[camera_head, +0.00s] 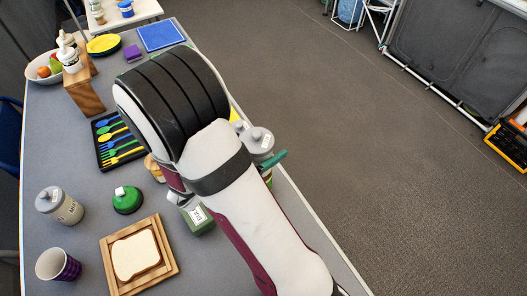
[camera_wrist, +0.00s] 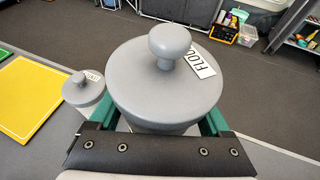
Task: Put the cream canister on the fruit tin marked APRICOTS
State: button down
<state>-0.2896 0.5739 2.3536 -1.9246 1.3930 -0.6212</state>
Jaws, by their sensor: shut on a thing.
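My gripper (camera_wrist: 160,125) is shut on a canister with a grey knobbed lid (camera_wrist: 165,85); its white label is partly readable as FLOU. The held canister also shows in the head view (camera_head: 259,139), beside a green finger and partly behind my arm. Its body is mostly hidden, so I cannot confirm a cream colour. A pale canister with a grey lid (camera_head: 60,206) stands at the left of the table. A green object with a white label (camera_head: 198,219) shows below my wrist; its marking is unreadable. I cannot identify the APRICOTS tin.
Another grey-lidded canister (camera_wrist: 83,88) stands near a yellow board (camera_wrist: 30,98) in the wrist view. A bread board (camera_head: 165,238), green round item (camera_head: 127,199), purple cup (camera_head: 57,265) and cutlery tray (camera_head: 104,164) are on the table. The right table edge is close.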

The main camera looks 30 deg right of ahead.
jog(key=shift+f, duration=0.5)
jog(key=shift+f, duration=0.15)
grip_release()
jog(key=shift+a+r, duration=0.15)
jog(key=shift+r, duration=0.1)
jog(key=v, duration=1.1)
jog(key=shift+s+a, duration=0.2)
jog(key=shift+a, duration=0.15)
